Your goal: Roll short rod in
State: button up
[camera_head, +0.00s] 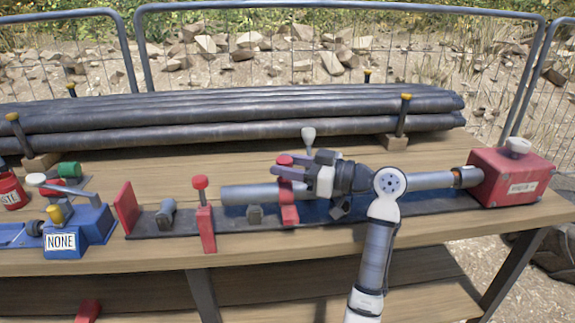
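A short grey rod (248,194) lies lengthwise along the dark blue rail on the bench, between the two red clamp posts. Its right end is hidden behind the right red post (288,205) and my gripper. My gripper (288,172) is above the rail at that post, with its fingers pointing left. The fingers overlap the post's top and the rod's right end in the picture; I cannot tell whether they touch the rod or how wide they are apart. Another grey rod (430,180) runs from behind my wrist to the red box (510,178) at the right.
A left red post (205,213) and a red end plate (127,207) stand on the rail. A blue device labelled NONE (70,228) is at the left. Long dark pipes (230,118) lie along the back between yellow-topped stakes. Bare wood shows along the bench's front edge.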

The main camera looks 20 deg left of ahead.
jog(key=w+d+b, duration=0.1)
jog(key=d, duration=1.2)
jog(key=shift+d, duration=0.3)
